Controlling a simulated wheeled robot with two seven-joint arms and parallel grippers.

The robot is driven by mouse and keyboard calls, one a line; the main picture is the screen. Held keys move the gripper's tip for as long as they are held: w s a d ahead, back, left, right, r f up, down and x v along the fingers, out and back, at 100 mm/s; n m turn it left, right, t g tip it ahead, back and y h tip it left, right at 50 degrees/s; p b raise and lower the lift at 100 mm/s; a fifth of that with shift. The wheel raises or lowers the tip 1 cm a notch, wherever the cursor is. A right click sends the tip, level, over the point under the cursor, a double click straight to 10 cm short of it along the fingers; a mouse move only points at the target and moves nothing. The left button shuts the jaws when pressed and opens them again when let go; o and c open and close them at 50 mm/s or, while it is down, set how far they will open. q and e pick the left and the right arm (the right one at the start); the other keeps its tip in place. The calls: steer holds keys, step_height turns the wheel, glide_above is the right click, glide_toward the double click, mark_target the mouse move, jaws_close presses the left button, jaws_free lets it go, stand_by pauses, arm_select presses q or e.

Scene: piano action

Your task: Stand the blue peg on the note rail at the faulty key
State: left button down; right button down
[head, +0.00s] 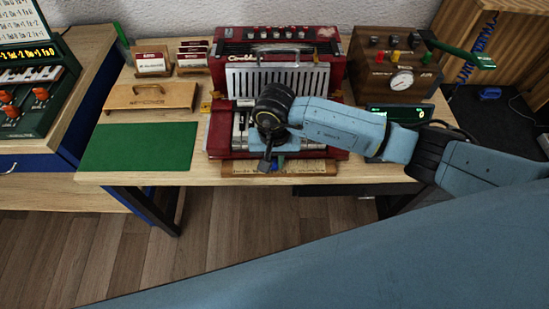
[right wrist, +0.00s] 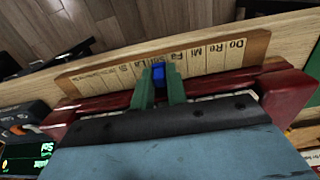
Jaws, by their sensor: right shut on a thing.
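The blue peg (right wrist: 158,71) is between the green fingers of my right gripper (right wrist: 159,84), which is shut on it. The note rail (right wrist: 258,48) is a wooden strip with white labels from Do to Si. The peg's visible end is in front of the rail's labels near Sol. I cannot tell if it touches the rail. In the head view the rail (head: 318,167) lies along the front of the red accordion (head: 338,62), and my right gripper (head: 266,163) points down over it. The keys (head: 243,124) are partly hidden by my right arm. My left gripper is not in view.
A lit display (right wrist: 25,155) seems to read Sol. Behind the arm stands a wooden box with a gauge (head: 378,75). A green mat (head: 138,147) lies on the left of the table, below a wooden board (head: 150,97) and card holders (head: 152,63).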

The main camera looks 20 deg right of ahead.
mark_target(274, 161)
steer(key=shift+f, duration=0.15)
steer(key=c, duration=1.4)
jaws_free()
step_height(274, 161, up, 12)
steer(key=shift+r, duration=0.2)
